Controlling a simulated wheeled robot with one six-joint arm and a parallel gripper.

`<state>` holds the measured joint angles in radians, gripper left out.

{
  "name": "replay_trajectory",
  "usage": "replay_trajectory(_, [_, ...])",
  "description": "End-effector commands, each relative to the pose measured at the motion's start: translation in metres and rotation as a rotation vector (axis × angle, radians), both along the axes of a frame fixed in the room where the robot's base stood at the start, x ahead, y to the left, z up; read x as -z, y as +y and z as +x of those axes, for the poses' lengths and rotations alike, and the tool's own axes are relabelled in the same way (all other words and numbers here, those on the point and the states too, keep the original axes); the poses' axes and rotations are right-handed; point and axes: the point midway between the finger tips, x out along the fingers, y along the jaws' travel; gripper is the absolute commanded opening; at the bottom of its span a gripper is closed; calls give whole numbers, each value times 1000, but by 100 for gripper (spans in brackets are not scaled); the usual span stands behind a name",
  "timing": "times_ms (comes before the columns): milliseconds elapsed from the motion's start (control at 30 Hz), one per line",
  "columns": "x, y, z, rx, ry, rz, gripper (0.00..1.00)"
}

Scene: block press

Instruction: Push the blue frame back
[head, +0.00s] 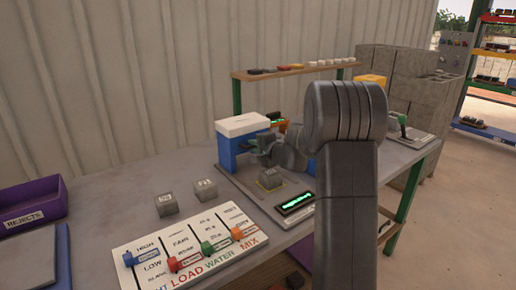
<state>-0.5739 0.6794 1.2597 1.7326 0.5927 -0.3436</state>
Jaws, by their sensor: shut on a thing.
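The blue frame (228,158) stands on the press at the middle of the bench, with a white top piece (243,125). Part of another blue piece shows to the right, mostly behind my arm. My gripper (254,146) is at the frame, just under the white top, and is shut on the blue frame. The fingertips are small and partly hidden, so the exact grip point is unclear. A grey block (270,180) sits on the press base inside a yellow outline, below my gripper.
Two grey blocks (166,204) (206,189) stand on the bench to the left. A lever panel (190,246) lies in front and a display (295,202) glows green. A purple rejects bin (32,212) is at left. A shelf (290,72) stands behind.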

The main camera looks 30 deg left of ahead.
Motion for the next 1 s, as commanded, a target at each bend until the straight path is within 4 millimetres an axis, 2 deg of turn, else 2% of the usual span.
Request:
replay_trajectory(67, [0,4,-3,-9,1,4,0])
replay_trajectory(100, [0,4,-3,-9,1,4,14])
replay_trajectory(133, [-1,4,-3,-9,1,5,17])
replay_trajectory(433, [-2,3,-3,-8,-1,5,17])
replay_trajectory(567, [-4,-5,-5,-7,-2,6,17])
replay_trajectory(667, [-7,-18,-9,-4,-2,5,17])
replay_trajectory(1000, [-22,-85,-37,-3,-3,6,17])
